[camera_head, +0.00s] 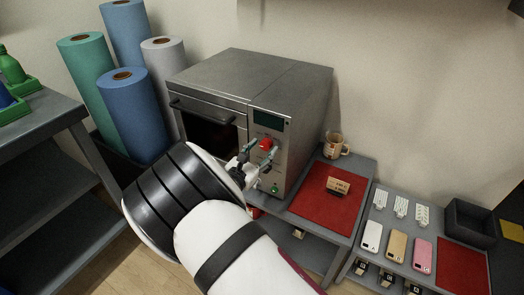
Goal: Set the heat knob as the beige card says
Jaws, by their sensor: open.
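The grey oven-like press (290,90) stands on a grey table, with a dark window door on the left and a control panel on the right. The red heat knob (266,143) is on that panel below a dark display (270,119). My gripper (261,155) is open in front of the panel, with its fingers around or just beside the knob; I cannot tell whether they touch it. The small beige card (338,186) stands on a red mat to the right. Its writing is too small to read. My arm hides the lower left of the press.
A mug (335,145) stands behind the red mat (318,203). A lower table at right holds phone cases (397,246), white cards (401,207), a dark bin (470,223) and another red mat (461,266). Rolls (137,115) stand at left. A green light (275,189) shows low on the panel.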

